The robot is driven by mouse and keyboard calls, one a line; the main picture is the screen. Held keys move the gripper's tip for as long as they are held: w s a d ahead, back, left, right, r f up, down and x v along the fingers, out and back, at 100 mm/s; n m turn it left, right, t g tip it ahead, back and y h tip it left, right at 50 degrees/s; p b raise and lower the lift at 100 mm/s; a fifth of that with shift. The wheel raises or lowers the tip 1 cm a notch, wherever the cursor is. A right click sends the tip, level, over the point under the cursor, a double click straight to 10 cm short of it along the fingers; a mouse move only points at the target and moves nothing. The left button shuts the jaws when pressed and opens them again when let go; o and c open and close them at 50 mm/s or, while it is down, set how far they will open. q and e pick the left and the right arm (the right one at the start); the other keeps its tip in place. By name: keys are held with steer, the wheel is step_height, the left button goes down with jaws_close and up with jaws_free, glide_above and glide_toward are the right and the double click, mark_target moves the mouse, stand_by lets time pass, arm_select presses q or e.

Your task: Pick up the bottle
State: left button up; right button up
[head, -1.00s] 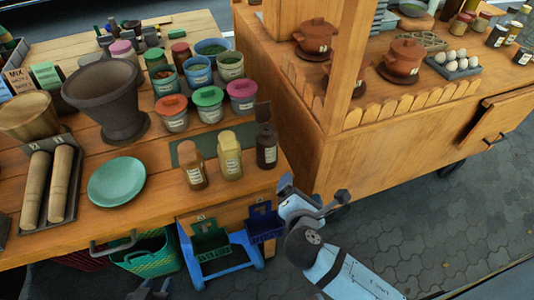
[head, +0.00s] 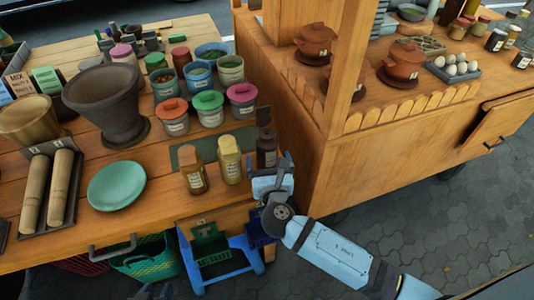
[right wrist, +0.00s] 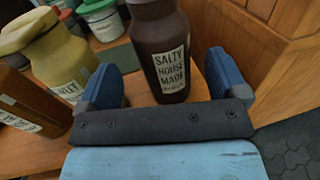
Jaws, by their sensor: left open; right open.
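A dark brown bottle (head: 266,150) with a white label stands upright at the right end of the wooden counter. In the right wrist view the dark bottle (right wrist: 168,62) reads "SALTY HOUSE MADE". My right gripper (head: 272,168) is at the counter's edge in front of it. Its blue fingers (right wrist: 162,75) are open, one to each side of the bottle's lower body; I cannot tell whether they touch it. A yellow bottle (head: 229,162) and an orange-brown bottle (head: 193,172) stand to its left. My left gripper (head: 155,292) shows only partly at the bottom edge, open.
Several lidded tubs (head: 208,106) stand behind the bottles. A green plate (head: 116,186), a dark mortar (head: 106,103) and wooden rollers (head: 48,190) are further left. A wooden stall (head: 385,150) stands close to the right of the counter.

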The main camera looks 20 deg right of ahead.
mark_target(268, 156)
steer(key=w, duration=0.3)
steer(key=w+d, duration=0.1)
steer(key=w, duration=0.1)
steer(key=shift+d+f, duration=0.1)
steer(key=shift+f, duration=0.2)
steer(key=shift+s, duration=0.1)
steer(key=c, duration=1.1)
steer(key=shift+o, duration=0.2)
steer(key=shift+r, duration=0.1)
steer(key=shift+r, duration=0.1)
